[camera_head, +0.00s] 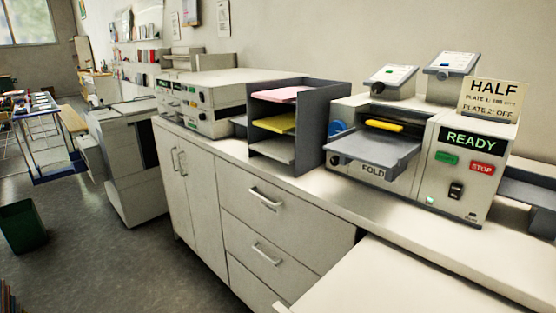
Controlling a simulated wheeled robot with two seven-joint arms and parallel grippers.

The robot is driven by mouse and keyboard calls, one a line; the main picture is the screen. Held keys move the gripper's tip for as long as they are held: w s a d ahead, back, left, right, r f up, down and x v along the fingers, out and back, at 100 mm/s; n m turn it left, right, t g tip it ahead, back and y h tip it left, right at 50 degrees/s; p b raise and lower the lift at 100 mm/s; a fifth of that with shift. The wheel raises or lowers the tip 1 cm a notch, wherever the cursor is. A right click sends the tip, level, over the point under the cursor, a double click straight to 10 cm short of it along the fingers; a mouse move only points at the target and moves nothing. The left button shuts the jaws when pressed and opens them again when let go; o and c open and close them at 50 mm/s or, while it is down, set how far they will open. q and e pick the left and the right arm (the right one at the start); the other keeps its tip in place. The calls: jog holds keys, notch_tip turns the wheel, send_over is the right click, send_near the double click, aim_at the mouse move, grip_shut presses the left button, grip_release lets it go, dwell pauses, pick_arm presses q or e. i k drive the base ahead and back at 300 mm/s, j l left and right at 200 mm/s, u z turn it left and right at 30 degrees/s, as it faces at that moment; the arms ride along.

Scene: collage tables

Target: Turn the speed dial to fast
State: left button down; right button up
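A folding machine (430,160) stands on the counter at the right, with a lit green READY display (471,138). Its front has a green button (446,158), a red STOP button (482,168) and a black rocker switch (456,190). A grey feed tray (372,149) juts out over a FOLD label (373,171). A blue round part (337,127) shows at its left side; I cannot tell whether it is a dial. A second machine (212,98) at the left has small dark knobs on its front. No speed marking is readable. Neither gripper is in view.
A grey paper rack (295,122) with pink, yellow and white sheets stands between the machines. A sign (493,97) reads HALF. A pale surface (400,285) fills the lower right. A large grey machine (128,155) and green bin (22,226) stand left; floor lies between.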

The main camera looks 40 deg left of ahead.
aim_at(335, 161)
jog(key=u, duration=0.95)
jog(key=i+j+z, duration=0.15)
jog(key=j, duration=0.2)
jog(key=i+j+z, duration=0.2)
jog(key=j, duration=0.15)
jog(key=i+j+z, duration=0.15)
jog(key=j, duration=0.2)
jog(key=i+j+z, duration=0.15)
jog(key=j, duration=0.25)
jog(key=j+z, duration=0.15)
jog(key=j, duration=0.2)
jog(key=i+j+z, duration=0.2)
jog(key=j, duration=0.25)
jog(key=k, duration=0.05)
